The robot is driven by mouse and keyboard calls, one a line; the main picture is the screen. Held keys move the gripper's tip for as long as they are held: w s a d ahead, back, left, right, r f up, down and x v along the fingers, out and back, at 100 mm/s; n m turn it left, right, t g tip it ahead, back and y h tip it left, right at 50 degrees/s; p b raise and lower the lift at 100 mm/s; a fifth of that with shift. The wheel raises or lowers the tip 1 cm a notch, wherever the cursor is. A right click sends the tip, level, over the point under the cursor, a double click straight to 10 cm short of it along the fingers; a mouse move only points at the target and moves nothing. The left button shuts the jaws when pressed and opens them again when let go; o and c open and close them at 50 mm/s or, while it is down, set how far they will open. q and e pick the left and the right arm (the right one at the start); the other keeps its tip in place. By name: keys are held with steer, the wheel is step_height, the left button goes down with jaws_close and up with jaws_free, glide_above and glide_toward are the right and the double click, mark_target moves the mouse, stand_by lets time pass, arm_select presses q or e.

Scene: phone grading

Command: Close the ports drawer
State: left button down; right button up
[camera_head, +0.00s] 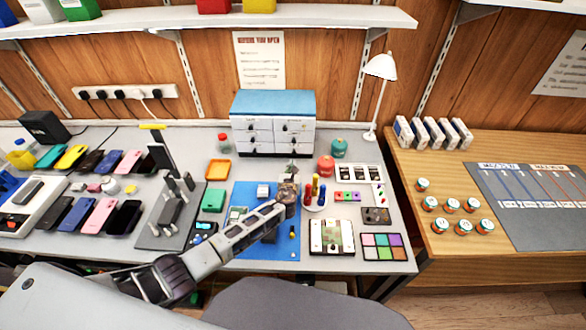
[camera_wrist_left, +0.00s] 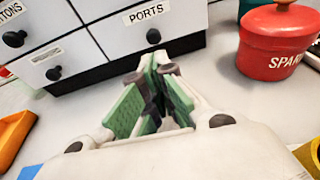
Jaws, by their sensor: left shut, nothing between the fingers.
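The ports drawer (camera_wrist_left: 125,38) is a white drawer front with a dark round knob and a PORTS label, shown in the left wrist view. It is the lower right drawer of the blue-topped cabinet (camera_head: 272,102). Its front looks flush with the drawer beside it, with no clear gap. My left gripper (camera_head: 290,172) is in front of the cabinet in the head view. In the wrist view its green-padded fingers (camera_wrist_left: 155,100) are shut and empty, pointing toward the knob, and appear apart from it. My right gripper is not in view.
A red pot (camera_wrist_left: 278,45) stands right of the drawer. A teal pot (camera_head: 338,148) stands behind it. An orange tray (camera_head: 218,169) lies left of the cabinet. A blue mat (camera_head: 240,195) with small parts lies under my left arm. A white lamp (camera_head: 380,68) stands to the right.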

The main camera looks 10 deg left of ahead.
arm_select(q)
steer(key=shift+s, duration=0.45)
steer(key=shift+s+d+r, duration=0.1)
steer(key=shift+s+r, duration=0.1)
steer(key=shift+s, duration=0.4)
steer(key=shift+p+v, duration=0.5)
steer(key=shift+v, duration=3.2)
steer(key=shift+f, duration=0.1)
